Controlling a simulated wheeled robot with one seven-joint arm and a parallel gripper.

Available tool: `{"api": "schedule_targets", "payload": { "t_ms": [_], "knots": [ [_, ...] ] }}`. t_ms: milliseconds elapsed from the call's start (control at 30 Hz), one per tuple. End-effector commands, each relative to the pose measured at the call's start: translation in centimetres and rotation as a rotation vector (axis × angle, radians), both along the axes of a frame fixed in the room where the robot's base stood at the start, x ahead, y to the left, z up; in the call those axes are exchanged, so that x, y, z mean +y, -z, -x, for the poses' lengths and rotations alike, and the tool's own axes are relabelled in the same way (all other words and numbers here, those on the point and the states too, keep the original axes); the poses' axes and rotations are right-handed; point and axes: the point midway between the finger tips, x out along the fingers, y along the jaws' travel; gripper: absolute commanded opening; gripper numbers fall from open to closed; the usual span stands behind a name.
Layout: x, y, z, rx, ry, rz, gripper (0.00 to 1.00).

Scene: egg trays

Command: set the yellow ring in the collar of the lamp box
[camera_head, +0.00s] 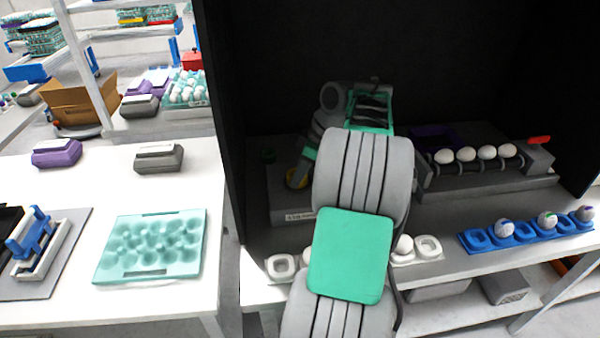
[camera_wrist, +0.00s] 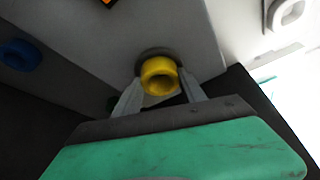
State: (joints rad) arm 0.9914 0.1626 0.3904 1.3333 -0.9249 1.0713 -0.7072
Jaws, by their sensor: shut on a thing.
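The yellow ring (camera_wrist: 158,74) is between the two fingertips of my gripper (camera_wrist: 160,86) in the wrist view, with its hole facing the camera. A dark round rim, which looks like the collar (camera_wrist: 154,52), shows just behind the ring on the grey face of the lamp box (camera_wrist: 190,35). I cannot tell whether the ring is seated in it. My arm hides much of the box there.
A blue round piece (camera_wrist: 20,54) is at the left of the wrist view. A row of eggs on rollers (camera_head: 465,155) stands right of my arm. White egg cups (camera_head: 282,266) and a blue egg rack (camera_head: 525,232) line the front shelf. Dark booth walls enclose the arm.

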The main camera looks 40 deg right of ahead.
Motion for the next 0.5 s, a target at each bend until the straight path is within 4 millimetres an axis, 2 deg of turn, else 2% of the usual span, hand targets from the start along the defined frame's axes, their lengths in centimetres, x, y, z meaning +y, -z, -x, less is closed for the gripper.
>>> {"api": "schedule_targets", "payload": {
  "t_ms": [467,500],
  "knots": [
    [0.1,1.6,0.1,0.005,0.002,-0.006,0.09],
    [0.1,1.7,0.1,0.007,0.002,-0.008,0.49]
  ]
}}
